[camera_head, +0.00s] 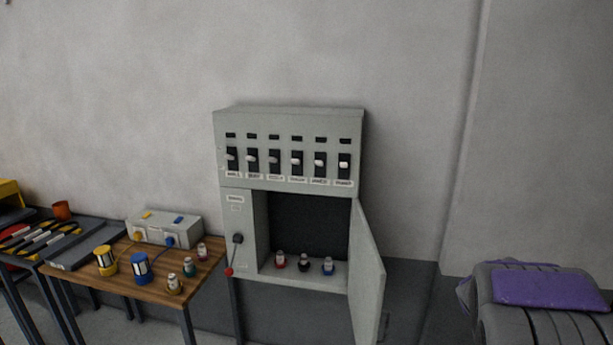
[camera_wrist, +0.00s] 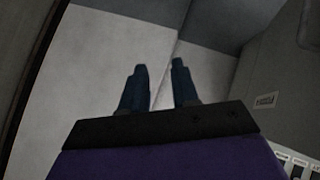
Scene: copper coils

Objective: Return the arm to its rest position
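My gripper (camera_wrist: 158,68) shows in the wrist view as two dark blue fingers, spread apart, with nothing between them. Its dark bar and purple housing fill the bottom of that view. I cannot make out the gripper in the head view. The grey cabinet (camera_head: 243,225) stands against the wall in the head view, with a row of switches on top and its lower door (camera_head: 368,275) swung open. In the wrist view, a grey panel (camera_wrist: 250,75) with a small white label lies to the right of the fingers, apart from them.
Three small coils stand on the cabinet shelf, among them a red one (camera_head: 280,261) and a blue one (camera_head: 328,267). Left of the cabinet, a wooden table (camera_head: 205,270) holds several coils and a white box (camera_head: 160,229). A dark tray (camera_head: 88,247) lies farther left.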

